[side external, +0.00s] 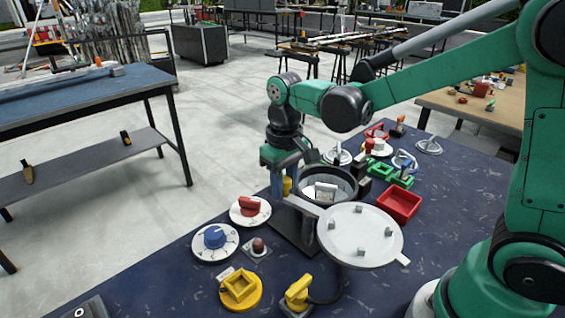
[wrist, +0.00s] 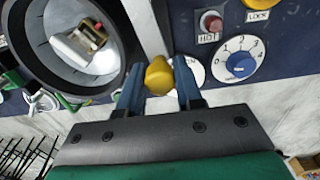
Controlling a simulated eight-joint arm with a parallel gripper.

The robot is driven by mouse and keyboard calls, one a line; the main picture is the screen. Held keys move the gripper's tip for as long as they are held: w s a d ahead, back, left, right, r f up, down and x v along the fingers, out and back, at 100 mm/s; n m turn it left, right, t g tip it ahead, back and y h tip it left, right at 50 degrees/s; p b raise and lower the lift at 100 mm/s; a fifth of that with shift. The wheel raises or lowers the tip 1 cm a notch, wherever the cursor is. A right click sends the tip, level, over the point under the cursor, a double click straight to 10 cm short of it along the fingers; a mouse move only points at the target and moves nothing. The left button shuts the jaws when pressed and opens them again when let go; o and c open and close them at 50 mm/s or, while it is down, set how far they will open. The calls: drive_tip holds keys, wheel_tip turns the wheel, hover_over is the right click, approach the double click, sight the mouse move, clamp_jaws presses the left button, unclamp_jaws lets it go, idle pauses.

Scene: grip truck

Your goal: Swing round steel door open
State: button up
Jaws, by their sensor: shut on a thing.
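The round steel door (side external: 360,236) is a pale grey disc with several small grey blocks on its face. It stands swung aside, in front of and to the right of the round dark opening (side external: 345,176), which is uncovered. A pale bar (side external: 303,205) runs left from the door's rim toward a yellow knob (side external: 288,186). My gripper (side external: 279,188) is shut on this knob, left of the opening. In the wrist view the knob (wrist: 159,77) sits between the two blue fingers (wrist: 159,88). The joint between knob and bar is hidden.
A small pale boxy item (side external: 326,191) lies inside the opening. Left of the door are a red-handled dial (side external: 249,208), a blue numbered dial (side external: 214,239), a red button (side external: 258,246) and yellow fixtures (side external: 240,287). A red tray (side external: 399,205) lies right of the opening.

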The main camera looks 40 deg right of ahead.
drive_tip(key=o, duration=0.7)
drive_tip(key=shift+d, duration=0.1)
drive_tip(key=shift+c, duration=0.2)
drive_tip(key=shift+r, duration=4)
drive_tip(key=shift+s, duration=0.3)
drive_tip(key=s+d+f+t, duration=0.2)
drive_tip(key=s+f+t, duration=0.1)
drive_tip(key=s+t, duration=0.3)
drive_tip(key=shift+f+t, duration=0.2)
drive_tip(key=shift+t, duration=0.4)
